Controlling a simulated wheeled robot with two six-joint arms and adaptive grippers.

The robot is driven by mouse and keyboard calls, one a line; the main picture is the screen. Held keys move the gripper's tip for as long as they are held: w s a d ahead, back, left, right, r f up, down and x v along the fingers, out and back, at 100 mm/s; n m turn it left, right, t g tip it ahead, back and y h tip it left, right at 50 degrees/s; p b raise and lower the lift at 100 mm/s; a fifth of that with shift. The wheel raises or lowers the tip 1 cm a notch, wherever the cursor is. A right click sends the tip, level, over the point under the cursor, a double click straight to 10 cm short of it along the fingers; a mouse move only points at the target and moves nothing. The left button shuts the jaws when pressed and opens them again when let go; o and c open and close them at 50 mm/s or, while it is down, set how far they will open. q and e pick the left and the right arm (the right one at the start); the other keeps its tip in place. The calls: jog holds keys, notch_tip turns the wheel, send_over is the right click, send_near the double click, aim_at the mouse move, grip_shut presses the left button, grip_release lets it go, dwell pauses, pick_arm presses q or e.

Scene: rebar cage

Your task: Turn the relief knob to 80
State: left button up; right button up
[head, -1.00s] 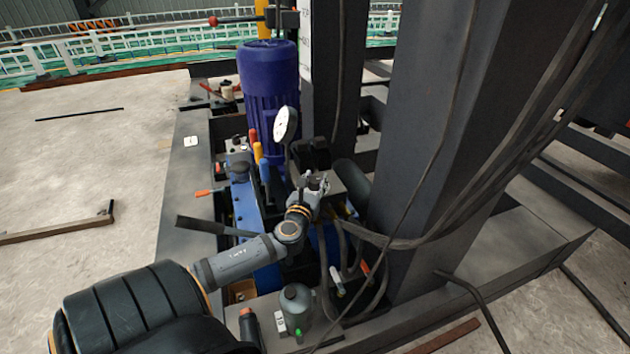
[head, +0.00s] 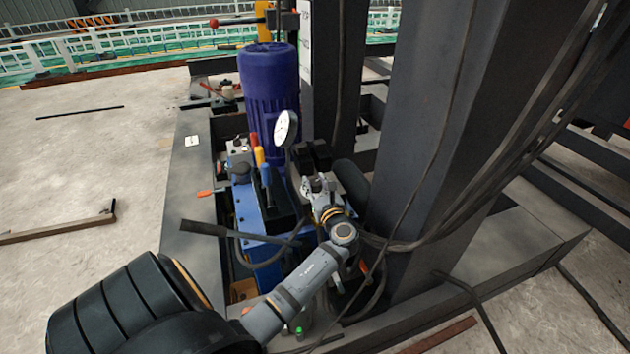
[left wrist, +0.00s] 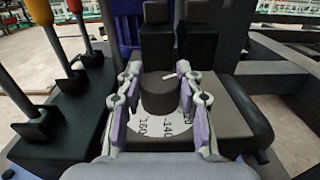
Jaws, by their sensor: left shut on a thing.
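The relief knob (left wrist: 159,96) is a dark, upright cylinder in the left wrist view. It stands on a pale round dial (left wrist: 160,137) with printed numbers. I can read 160 and 140 on the near side; the rest of the dial is hidden by the knob and fingers. A small white mark (left wrist: 184,74) shows at the knob's far right edge. My left gripper (head: 319,186) is shut on the knob, one finger on each side. In the head view the knob is hidden by the gripper. My right gripper is not in view.
A pressure gauge (head: 286,128) stands just behind the gripper, near the blue motor (head: 270,85). Levers with red, yellow and blue grips (head: 259,157) are to the left. A dark steel column (head: 430,130) and hanging cables are close on the right.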

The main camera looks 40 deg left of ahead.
aim_at(318, 187)
pick_arm(q)
jog(key=shift+n+g+y, duration=0.6)
jog(key=shift+n+g, duration=0.5)
jog(key=shift+g, duration=0.7)
jog(key=o, duration=1.2)
jog(key=v, duration=0.7)
jog(key=shift+s+d, duration=0.15)
jog(key=shift+d, duration=0.1)
